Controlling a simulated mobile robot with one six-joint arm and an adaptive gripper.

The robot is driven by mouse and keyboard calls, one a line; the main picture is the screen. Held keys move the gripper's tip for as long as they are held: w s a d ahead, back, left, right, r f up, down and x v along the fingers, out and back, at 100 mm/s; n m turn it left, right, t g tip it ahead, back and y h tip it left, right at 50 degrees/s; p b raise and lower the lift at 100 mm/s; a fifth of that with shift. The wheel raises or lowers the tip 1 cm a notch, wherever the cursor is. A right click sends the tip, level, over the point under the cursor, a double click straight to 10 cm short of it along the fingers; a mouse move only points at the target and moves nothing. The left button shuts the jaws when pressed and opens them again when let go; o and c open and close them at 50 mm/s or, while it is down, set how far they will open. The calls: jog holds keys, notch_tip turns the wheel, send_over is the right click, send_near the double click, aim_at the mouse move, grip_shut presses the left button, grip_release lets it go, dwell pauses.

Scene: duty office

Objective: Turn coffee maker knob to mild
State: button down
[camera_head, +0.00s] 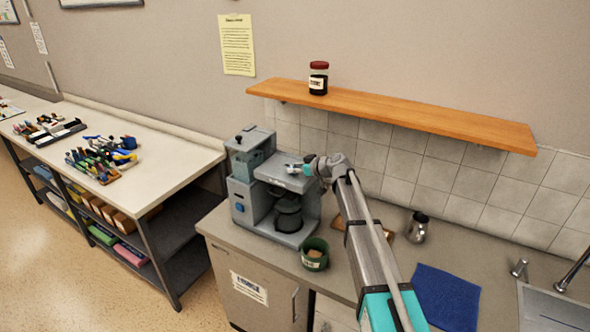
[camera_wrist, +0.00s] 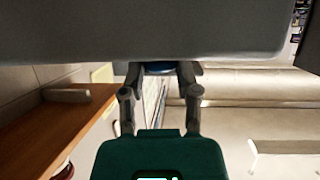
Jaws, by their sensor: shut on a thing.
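The grey coffee maker (camera_head: 287,175) stands on the counter, with a dark carafe (camera_head: 288,215) under its overhanging upper housing. My gripper (camera_head: 293,168) reaches in from the right at this housing. In the wrist view my gripper (camera_wrist: 160,80) has its two fingers closed on a blue knob (camera_wrist: 160,70), close against the machine's large grey surface (camera_wrist: 150,30). The fingers hide most of the knob, and its setting cannot be read. Another blue round dial (camera_head: 239,207) shows lower on the machine's left part, apart from my gripper.
A green cup (camera_head: 314,254) stands in front of the coffee maker. A metal jar (camera_head: 417,227), a blue cloth (camera_head: 446,296) and a sink (camera_head: 550,305) are to the right. A wooden shelf (camera_head: 400,116) with a red-lidded jar (camera_head: 318,78) hangs above.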

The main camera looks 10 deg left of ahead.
jog(key=shift+w+n+g, duration=0.1)
jog(key=shift+n+g, duration=0.5)
jog(key=shift+g, duration=0.1)
jog(key=shift+c, duration=1.6)
grip_release()
jog(key=shift+s+a+m+t+h, duration=0.15)
jog(key=shift+m+t+h, duration=0.25)
jog(key=shift+m+t, duration=0.45)
jog(key=shift+s+d+m+t+h, duration=0.15)
jog(key=shift+m+t+h, duration=0.25)
jog(key=shift+m+t, duration=0.45)
jog(key=shift+s+a+m+t+h, duration=0.1)
jog(key=shift+a+m+t+h, duration=0.05)
jog(key=shift+m+t+h, duration=0.5)
jog(key=shift+a+m+t+h, duration=0.1)
jog(key=shift+m+t+h, duration=0.4)
jog(key=shift+m, duration=0.25)
jog(key=shift+a+m+t+h, duration=0.15)
jog(key=shift+m+t+h, duration=0.85)
jog(key=shift+m, duration=0.2)
